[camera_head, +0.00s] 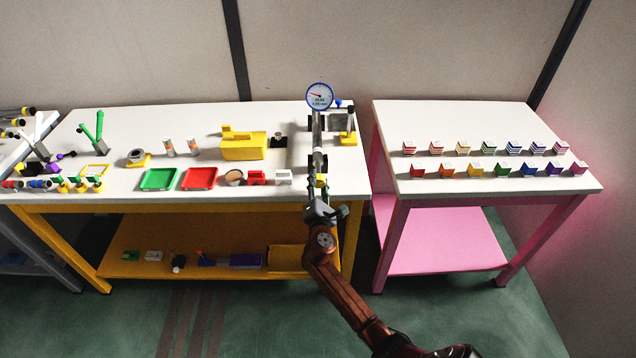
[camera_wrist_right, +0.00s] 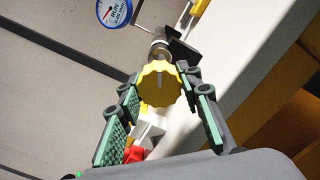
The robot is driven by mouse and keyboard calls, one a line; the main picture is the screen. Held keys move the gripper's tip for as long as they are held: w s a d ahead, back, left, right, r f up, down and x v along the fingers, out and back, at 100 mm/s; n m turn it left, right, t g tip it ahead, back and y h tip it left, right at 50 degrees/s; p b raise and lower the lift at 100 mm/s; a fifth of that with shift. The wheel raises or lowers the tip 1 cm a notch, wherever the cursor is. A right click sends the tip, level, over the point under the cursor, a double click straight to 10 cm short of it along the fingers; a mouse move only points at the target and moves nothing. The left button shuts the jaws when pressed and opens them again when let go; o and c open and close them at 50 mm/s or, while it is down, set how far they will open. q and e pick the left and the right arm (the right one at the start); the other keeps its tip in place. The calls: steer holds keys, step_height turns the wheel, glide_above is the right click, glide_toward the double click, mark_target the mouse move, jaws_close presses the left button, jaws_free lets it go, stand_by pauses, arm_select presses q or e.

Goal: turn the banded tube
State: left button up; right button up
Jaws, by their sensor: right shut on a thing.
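The banded tube (camera_head: 317,140) lies along the right end of the white table, pointing toward me, with grey and dark sections. In the right wrist view the grey end of the tube (camera_wrist_right: 160,48) shows behind a scalloped yellow knob (camera_wrist_right: 158,84), which also shows in the head view (camera_head: 321,181). A round dial gauge (camera_head: 319,96) with a red needle stands at the far end; it also shows in the wrist view (camera_wrist_right: 115,12). My right gripper (camera_head: 320,204) is shut on the yellow knob, its green-padded fingers on either side. My left gripper is not in view.
A yellow block (camera_head: 243,148), a red tray (camera_head: 199,179), a green tray (camera_head: 158,180) and small red and white items stand left of the tube. A pink table (camera_head: 480,188) with rows of coloured blocks stands right, across a gap.

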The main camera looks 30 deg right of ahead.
steer(key=m+b, duration=0.1)
steer(key=m, duration=0.4)
steer(key=shift+f, duration=0.1)
steer(key=shift+m, duration=0.3)
stand_by(0.4)
steer(key=o, duration=1.2)
steer(key=shift+c, duration=0.2)
steer(key=v, duration=1.2)
